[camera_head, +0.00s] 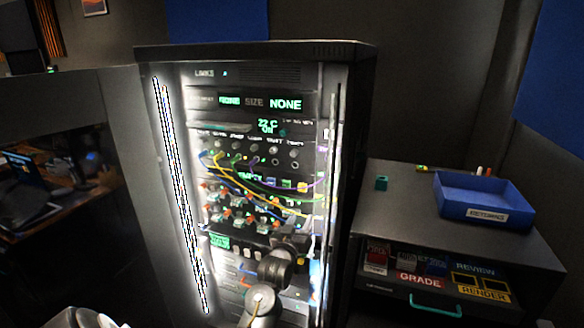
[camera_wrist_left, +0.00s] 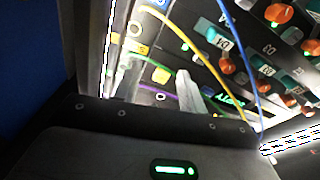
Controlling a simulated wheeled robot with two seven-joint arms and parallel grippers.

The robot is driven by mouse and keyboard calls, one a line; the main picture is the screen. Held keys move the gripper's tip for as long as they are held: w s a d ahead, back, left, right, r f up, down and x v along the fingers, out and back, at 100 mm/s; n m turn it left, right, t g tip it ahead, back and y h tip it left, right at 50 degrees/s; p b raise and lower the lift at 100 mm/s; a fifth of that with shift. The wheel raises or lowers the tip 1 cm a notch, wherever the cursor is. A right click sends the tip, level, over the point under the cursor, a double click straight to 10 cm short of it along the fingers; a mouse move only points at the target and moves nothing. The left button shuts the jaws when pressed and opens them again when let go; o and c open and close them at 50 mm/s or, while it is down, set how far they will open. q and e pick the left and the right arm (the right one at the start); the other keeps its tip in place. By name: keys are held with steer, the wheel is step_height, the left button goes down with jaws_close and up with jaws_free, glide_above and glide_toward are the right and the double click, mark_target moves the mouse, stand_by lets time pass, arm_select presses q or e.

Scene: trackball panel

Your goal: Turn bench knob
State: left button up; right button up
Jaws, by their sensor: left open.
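A tall rack (camera_head: 330,130) with a lit front panel stands in the middle of the head view. A row of small grey knobs (camera_head: 237,145) runs under its displays. Orange-topped controls (camera_head: 215,188) sit lower, and some show close up in the left wrist view (camera_wrist_left: 278,13). The labels are too small to tell which is the bench knob. My left gripper (camera_head: 303,240) is in front of the rack's lower right part. In the left wrist view its two fingers (camera_wrist_left: 158,90) are apart and empty, pointing at the panel among the cables. My right gripper is not in view.
Yellow, blue, green and purple cables (camera_head: 255,180) hang across the panel, close to my fingers. A bright light strip (camera_head: 180,195) edges the rack's left side.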

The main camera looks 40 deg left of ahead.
mark_target(293, 155)
arm_select(q)
steer(key=s+a+r+n+t+y, duration=0.1)
steer(key=s+a+r+y, duration=0.1)
steer(key=r, duration=0.5)
steer(key=s+a+r+n+t+y, duration=0.1)
steer(key=s+r, duration=0.1)
steer(key=r, duration=0.5)
steer(key=p+x, duration=0.2)
steer(key=x, duration=0.3)
steer(key=p+x, duration=0.2)
steer(key=x, duration=0.2)
steer(key=shift+w+a, duration=0.3)
steer(key=shift+w, duration=0.05)
steer(key=shift+w+a+r, duration=0.1)
steer(key=shift+w+a, duration=0.15)
steer(key=shift+w, duration=0.35)
steer(key=shift+c, duration=0.3)
jaws_close()
